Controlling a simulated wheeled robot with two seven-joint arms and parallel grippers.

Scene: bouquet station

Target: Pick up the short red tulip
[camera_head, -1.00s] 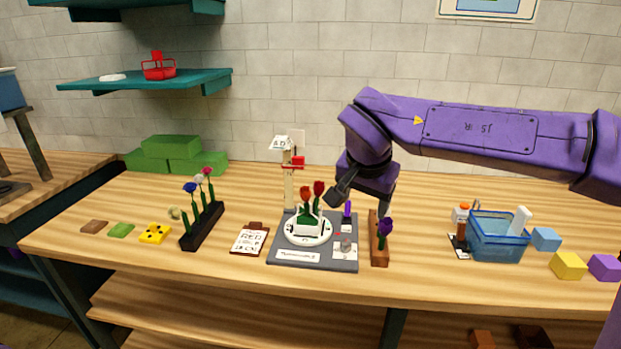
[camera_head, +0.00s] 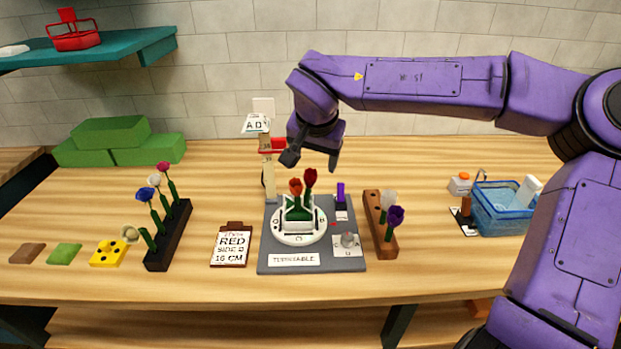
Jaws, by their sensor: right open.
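Two red flowers stand upright in a small white holder on the round white turntable (camera_head: 283,236). The left flower (camera_head: 295,187) is orange-red and its head sits a little lower. The right flower (camera_head: 311,178) is darker red and its head sits higher. I cannot tell for sure from this angle which is the short red tulip. My right gripper (camera_head: 311,163) is open and empty, its fingers spread just above and behind the two heads in the picture. Its exact distance from them cannot be told. My left gripper is not in view.
A clipboard (camera_head: 232,246) reads "RED SIDE B 16 CM". A black rack (camera_head: 168,246) of flowers stands left, a wooden rack (camera_head: 379,232) with white and purple flowers right. A blue basin (camera_head: 497,212) is far right. Green blocks (camera_head: 112,140) are at back left.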

